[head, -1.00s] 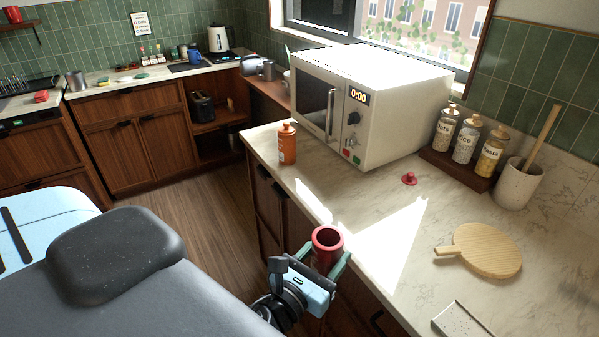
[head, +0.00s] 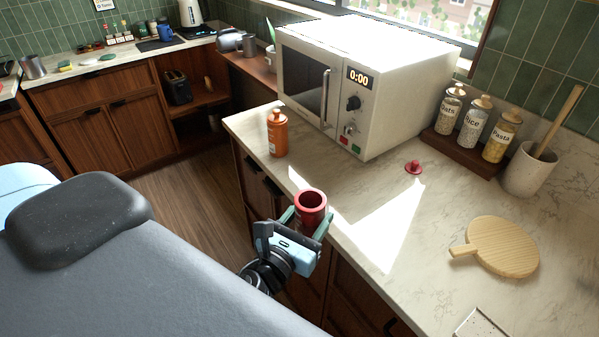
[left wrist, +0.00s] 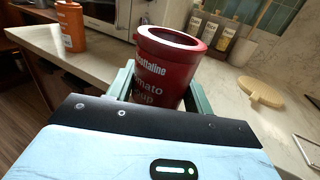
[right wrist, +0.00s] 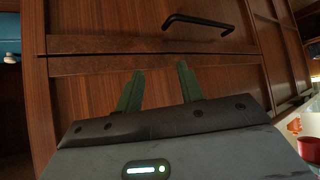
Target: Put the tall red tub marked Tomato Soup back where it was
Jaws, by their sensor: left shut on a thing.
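The tall red tub (head: 311,204) is upright with an open top. In the left wrist view the tub (left wrist: 165,70) shows the words "Tomato Soup" in white, partly hidden below by my gripper. My left gripper (head: 306,222) is shut on the tub, its green fingers on either side. It holds the tub at the front edge of the marble counter (head: 400,290); I cannot tell whether the tub touches the counter. My right gripper (right wrist: 158,85) is open and empty, facing a wooden cabinet front.
An orange bottle (head: 277,133) stands near the counter's left corner, beside the microwave (head: 365,85). A small red knobbed lid (head: 414,167) lies on the counter. Storage jars (head: 473,123), a utensil crock (head: 528,169) and a round wooden board (head: 499,246) are to the right. The sunlit middle is clear.

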